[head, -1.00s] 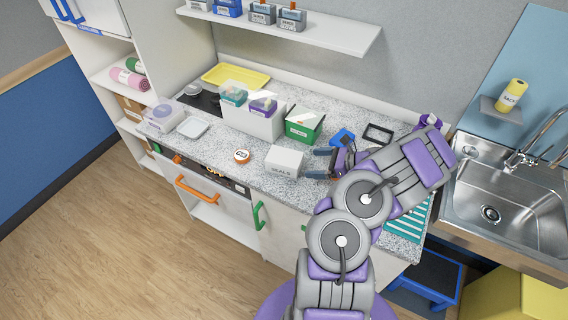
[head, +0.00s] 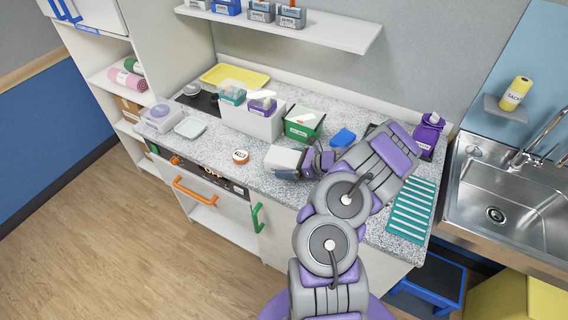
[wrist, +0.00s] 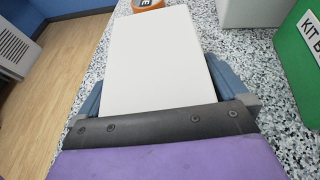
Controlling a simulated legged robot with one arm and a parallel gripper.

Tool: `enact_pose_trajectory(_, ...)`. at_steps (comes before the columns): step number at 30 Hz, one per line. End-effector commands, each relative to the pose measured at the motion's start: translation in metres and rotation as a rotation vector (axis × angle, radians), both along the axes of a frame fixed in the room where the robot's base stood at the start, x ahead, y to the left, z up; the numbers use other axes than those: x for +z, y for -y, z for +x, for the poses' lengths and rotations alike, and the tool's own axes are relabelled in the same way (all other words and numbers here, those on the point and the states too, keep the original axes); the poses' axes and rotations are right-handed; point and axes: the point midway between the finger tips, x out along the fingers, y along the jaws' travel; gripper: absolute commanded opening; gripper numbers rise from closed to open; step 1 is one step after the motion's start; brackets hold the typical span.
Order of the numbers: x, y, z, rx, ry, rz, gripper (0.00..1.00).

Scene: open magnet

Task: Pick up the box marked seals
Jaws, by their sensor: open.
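The white seals box (head: 284,158) stands on the speckled counter near its front edge; its label read SEALS a second ago and is now largely hidden by my gripper. My gripper (head: 290,163) is at the box from the right. In the wrist view the white box (wrist: 157,62) lies between my two blue-grey fingers, one on each side. The jaws are open around it, and I cannot tell whether either finger touches it.
A green kit box (head: 304,125) and a white bin (head: 252,121) stand behind. An orange tape roll (head: 241,156) lies to the left. A blue object (head: 343,137), teal ribbed mat (head: 410,210) and purple bottle (head: 428,134) are to the right, before the sink (head: 500,190).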

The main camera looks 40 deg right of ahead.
Motion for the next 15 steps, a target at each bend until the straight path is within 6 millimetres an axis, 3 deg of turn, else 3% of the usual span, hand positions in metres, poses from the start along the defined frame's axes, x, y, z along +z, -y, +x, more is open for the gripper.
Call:
enact_pose_trajectory(5,0.0004,0.0003,0.0000,0.000,0.000,0.000,1.00)
enact_pose_trajectory(15,0.0004,0.0001,-0.0001,0.000,0.000,0.000,0.67)
